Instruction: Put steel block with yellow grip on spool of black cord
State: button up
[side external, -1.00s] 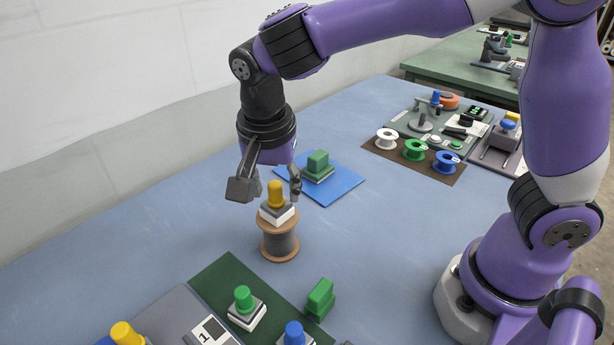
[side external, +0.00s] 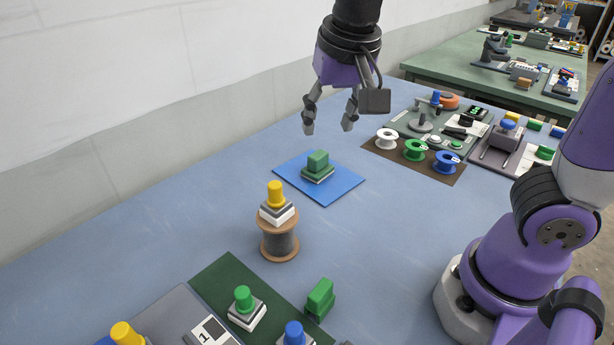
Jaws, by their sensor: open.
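The steel block with yellow grip (side external: 277,206) rests upright on top of the spool of black cord (side external: 279,242). The spool has brown flanges and stands upright on the blue table. My gripper (side external: 328,128) is open and empty. It hangs well above the table, up and to the right of the block and apart from it, near the blue mat in the picture.
A green-gripped block (side external: 317,168) sits on the blue mat (side external: 347,190). White, green and blue spools stand on a brown mat (side external: 440,174). At the front are a dark green mat (side external: 215,273), several gripped blocks and a loose green piece (side external: 319,298). The table left of the spool is clear.

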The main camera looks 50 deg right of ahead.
jog(key=s+d+f+n+t+y, duration=0.1)
jog(key=s+d+f+n+t, duration=0.1)
jog(key=s+n, duration=0.4)
jog(key=shift+s+d+f+n, duration=0.3)
jog(key=shift+s+d+f, duration=0.35)
jog(key=shift+d+f, duration=0.1)
